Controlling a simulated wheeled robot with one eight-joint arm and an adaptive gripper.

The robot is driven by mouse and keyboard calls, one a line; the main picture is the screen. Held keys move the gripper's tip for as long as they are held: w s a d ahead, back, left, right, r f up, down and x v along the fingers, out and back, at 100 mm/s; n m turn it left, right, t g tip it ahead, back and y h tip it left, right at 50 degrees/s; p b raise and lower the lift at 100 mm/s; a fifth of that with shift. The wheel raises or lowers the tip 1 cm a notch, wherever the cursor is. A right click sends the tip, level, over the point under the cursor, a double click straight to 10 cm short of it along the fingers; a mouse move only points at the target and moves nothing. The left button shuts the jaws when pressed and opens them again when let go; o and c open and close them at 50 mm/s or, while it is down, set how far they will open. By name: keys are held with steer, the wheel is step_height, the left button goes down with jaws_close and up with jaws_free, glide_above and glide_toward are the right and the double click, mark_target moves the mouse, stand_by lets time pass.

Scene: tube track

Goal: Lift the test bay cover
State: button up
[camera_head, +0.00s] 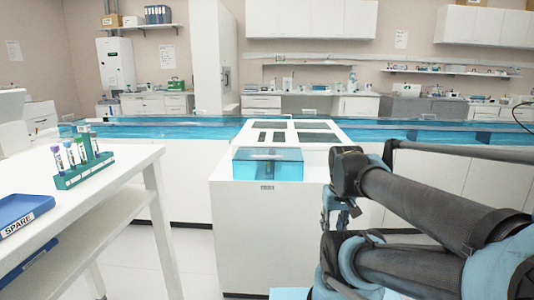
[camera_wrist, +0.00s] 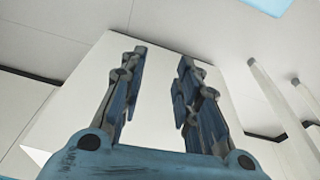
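The test bay cover (camera_head: 250,169) is a clear blue box-like lid on the front top of a white cabinet (camera_head: 245,235), above a small label. It looks closed, and a dark shape shows faintly through it. My gripper (camera_wrist: 162,58) is open and empty in the wrist view, its two dark fingers apart with a white surface beyond them. In the head view my gripper is small, beside my arm to the right of the cabinet and lower than the cover. The cover cannot be made out in the wrist view.
A white table (camera_head: 115,172) on the left bears a green rack (camera_head: 82,172) of capped tubes and a blue tray (camera_head: 22,212) marked SPARE. A blue-topped track (camera_head: 400,131) runs behind the cabinet. Open floor (camera_head: 193,250) lies between table and cabinet.

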steer(key=w+a+r+n, duration=0.45)
steer(key=w+r, duration=0.35)
steer(key=r, duration=0.2)
steer(key=w+a+r+n, duration=0.45)
steer(key=w+r, duration=0.35)
steer(key=r, duration=0.2)
steer(key=w+a+r+n, duration=0.8)
steer(key=w+a+r, duration=0.3)
steer(key=a, duration=0.1)
glide_above(268, 161)
steer(key=s, duration=0.3)
steer(key=f, duration=1.6)
steer(key=shift+a+f, duration=0.2)
steer(key=shift+f, duration=0.1)
jaws_close()
